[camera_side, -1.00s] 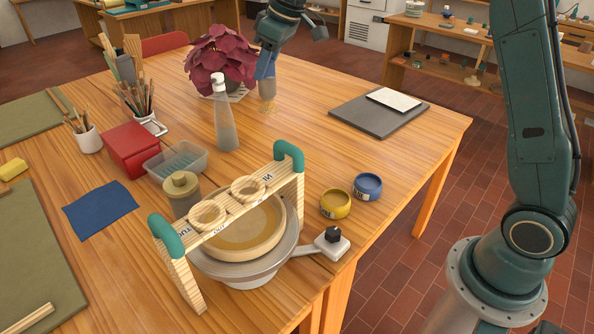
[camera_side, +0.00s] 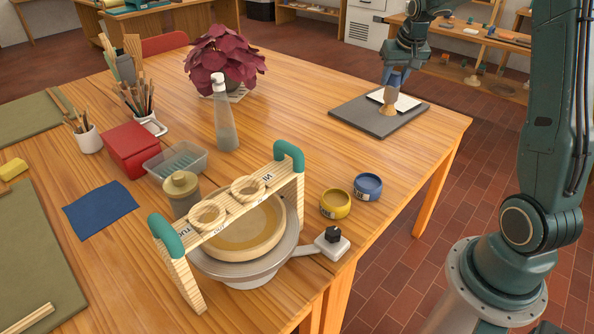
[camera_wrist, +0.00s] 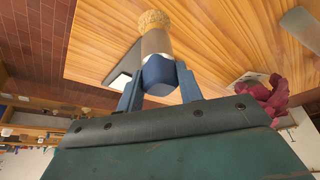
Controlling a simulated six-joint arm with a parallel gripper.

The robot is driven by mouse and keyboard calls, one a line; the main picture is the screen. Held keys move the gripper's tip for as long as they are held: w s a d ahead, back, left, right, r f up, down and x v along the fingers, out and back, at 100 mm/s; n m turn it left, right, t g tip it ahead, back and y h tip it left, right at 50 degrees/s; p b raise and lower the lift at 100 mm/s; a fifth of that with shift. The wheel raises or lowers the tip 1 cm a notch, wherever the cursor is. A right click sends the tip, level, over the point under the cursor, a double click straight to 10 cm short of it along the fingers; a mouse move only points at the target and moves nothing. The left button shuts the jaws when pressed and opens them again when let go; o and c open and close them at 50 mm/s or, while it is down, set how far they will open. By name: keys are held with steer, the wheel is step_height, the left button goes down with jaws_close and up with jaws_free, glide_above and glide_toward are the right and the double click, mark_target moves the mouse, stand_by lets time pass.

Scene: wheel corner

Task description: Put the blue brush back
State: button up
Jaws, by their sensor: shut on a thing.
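My gripper (camera_side: 394,76) is shut on the blue brush, which has a blue upper part (camera_wrist: 158,72), a brown middle and a pale bristle end (camera_side: 387,99). In the side view the bristles point down over the dark board at the back right; I cannot tell if they touch it. A blue cup (camera_side: 367,186) and a yellow cup (camera_side: 335,203) stand side by side at the table's front right, both apparently empty. A wooden bridge (camera_side: 220,232) with teal corners, two rings and lettering stands over a round wheel (camera_side: 283,258).
The dark board (camera_side: 350,116) carries a white sheet (camera_side: 379,95). The table between plant and board is clear.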

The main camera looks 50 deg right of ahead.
steer(key=s+d+m, duration=0.1)
steer(key=s+d, duration=0.2)
steer(key=s, duration=0.1)
step_height(320, 180, down, 16)
steer(key=shift+w+a+f, duration=0.15)
steer(key=shift+w+f, duration=0.1)
stand_by(0.4)
steer(key=shift+f, duration=2.15)
steer(key=shift+f, duration=0.15)
steer(key=o, duration=1.1)
steer(key=shift+c, duration=0.2)
